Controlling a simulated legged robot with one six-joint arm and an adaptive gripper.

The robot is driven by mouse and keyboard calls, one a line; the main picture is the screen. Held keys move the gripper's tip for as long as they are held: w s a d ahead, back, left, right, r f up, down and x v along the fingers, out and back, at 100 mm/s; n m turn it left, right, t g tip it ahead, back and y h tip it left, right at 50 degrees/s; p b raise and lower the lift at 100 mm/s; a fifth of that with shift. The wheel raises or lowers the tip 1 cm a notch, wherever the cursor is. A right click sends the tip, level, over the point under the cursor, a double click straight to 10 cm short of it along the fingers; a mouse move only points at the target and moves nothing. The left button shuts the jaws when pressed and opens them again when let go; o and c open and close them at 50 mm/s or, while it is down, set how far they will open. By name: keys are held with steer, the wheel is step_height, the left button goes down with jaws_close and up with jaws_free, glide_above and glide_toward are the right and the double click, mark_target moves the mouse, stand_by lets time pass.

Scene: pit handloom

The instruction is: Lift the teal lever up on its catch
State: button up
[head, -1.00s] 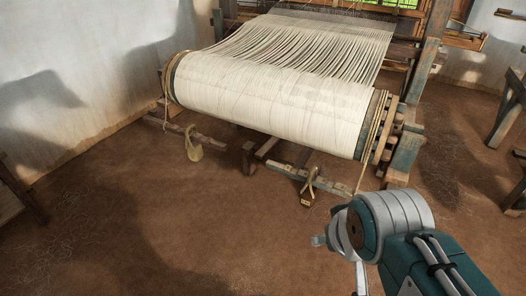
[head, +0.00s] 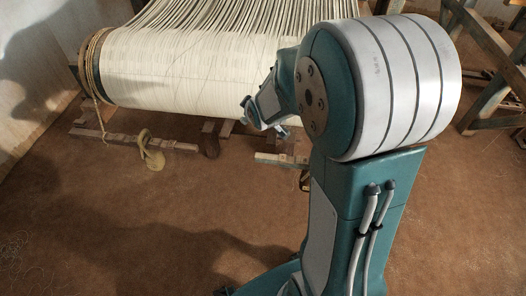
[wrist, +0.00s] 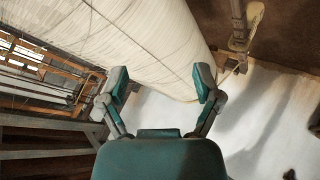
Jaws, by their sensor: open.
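I cannot make out the teal lever in either view now. The large white warp beam (head: 190,65) of the loom lies in front of me, and my arm hides its right end. My gripper (wrist: 160,82) is open and empty in the wrist view. Its two fingers are spread apart, with the warp beam (wrist: 150,40) and pale wall seen beyond and between them. In the head view my gripper (head: 252,109) shows small near the beam's lower edge; I cannot tell whether it touches it.
Wooden bars (head: 130,141) lie low under the beam. A wooden frame (head: 490,105) stands at the right. The brown floor (head: 150,230) in front is clear.

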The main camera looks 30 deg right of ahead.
steer(key=w+d+f+n+t, duration=0.1)
steer(key=w+d+f+n, duration=0.15)
steer(key=w+f, duration=0.45)
steer(key=n+t+h, duration=0.2)
steer(key=n+t, duration=0.3)
steer(key=n, duration=0.1)
glide_toward(267, 158)
steer(key=f, duration=0.1)
steer(key=x, duration=1.1)
steer(key=shift+d+f, duration=0.15)
steer(key=shift+f, duration=0.1)
jaws_close()
